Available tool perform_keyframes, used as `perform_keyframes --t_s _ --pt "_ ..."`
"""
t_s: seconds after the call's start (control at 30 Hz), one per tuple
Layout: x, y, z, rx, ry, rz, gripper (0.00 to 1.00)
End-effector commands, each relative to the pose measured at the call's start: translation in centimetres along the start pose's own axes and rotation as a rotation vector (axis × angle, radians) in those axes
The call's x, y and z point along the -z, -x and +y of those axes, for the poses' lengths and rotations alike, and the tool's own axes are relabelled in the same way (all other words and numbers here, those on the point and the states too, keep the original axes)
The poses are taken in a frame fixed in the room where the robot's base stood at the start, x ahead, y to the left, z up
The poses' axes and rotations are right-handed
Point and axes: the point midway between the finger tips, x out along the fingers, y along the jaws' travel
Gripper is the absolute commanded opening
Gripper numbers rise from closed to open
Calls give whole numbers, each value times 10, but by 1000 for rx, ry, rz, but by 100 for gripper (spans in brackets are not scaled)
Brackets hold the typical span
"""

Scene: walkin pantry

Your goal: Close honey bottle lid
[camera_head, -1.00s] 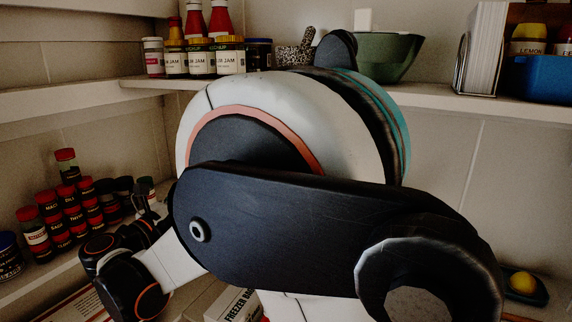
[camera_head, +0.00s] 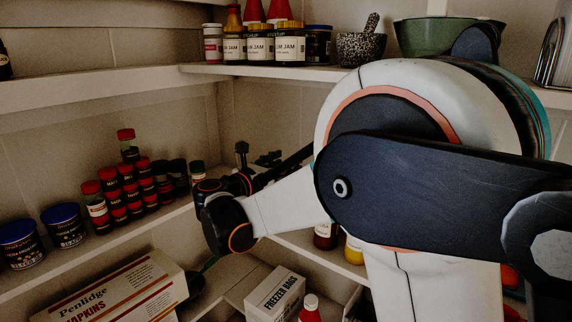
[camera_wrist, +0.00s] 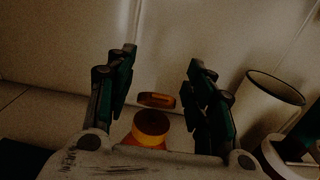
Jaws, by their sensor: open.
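In the wrist view, the honey bottle (camera_wrist: 150,128) is an amber, round-topped shape low between my fingers. Its orange lid (camera_wrist: 157,99) shows as a separate flat piece just beyond the top, seemingly raised open; the hinge cannot be made out. My gripper (camera_wrist: 161,60) is open, with one dark green finger on each side of the bottle and a gap to both. In the head view, my gripper (camera_head: 262,160) is small and dark near the back corner of the middle shelf, partly behind my arm. I cannot pick out the honey bottle for sure there.
Spice jars (camera_head: 125,190) and two blue-lidded tins (camera_head: 63,226) stand on the left shelf. Jam jars (camera_head: 260,45) and a mortar (camera_head: 361,45) stand on the upper shelf. A napkin box (camera_head: 115,292) and freezer bag box (camera_head: 276,292) are below. A pale cylinder (camera_wrist: 272,92) stands right of my fingers.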

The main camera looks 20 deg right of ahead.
Motion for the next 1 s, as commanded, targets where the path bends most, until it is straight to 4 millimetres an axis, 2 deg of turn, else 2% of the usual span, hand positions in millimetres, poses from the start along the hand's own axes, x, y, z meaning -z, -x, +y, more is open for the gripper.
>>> perform_keyframes --t_s 0.2,0.5,0.57,0.7,1.0 --pt "0 -17 0 0 0 0 49" --pt "0 -19 0 -1 0 0 49" --pt "0 -19 0 -1 0 0 37" --pt "0 -19 0 -1 0 0 6" --pt "0 -19 0 -1 0 0 0"
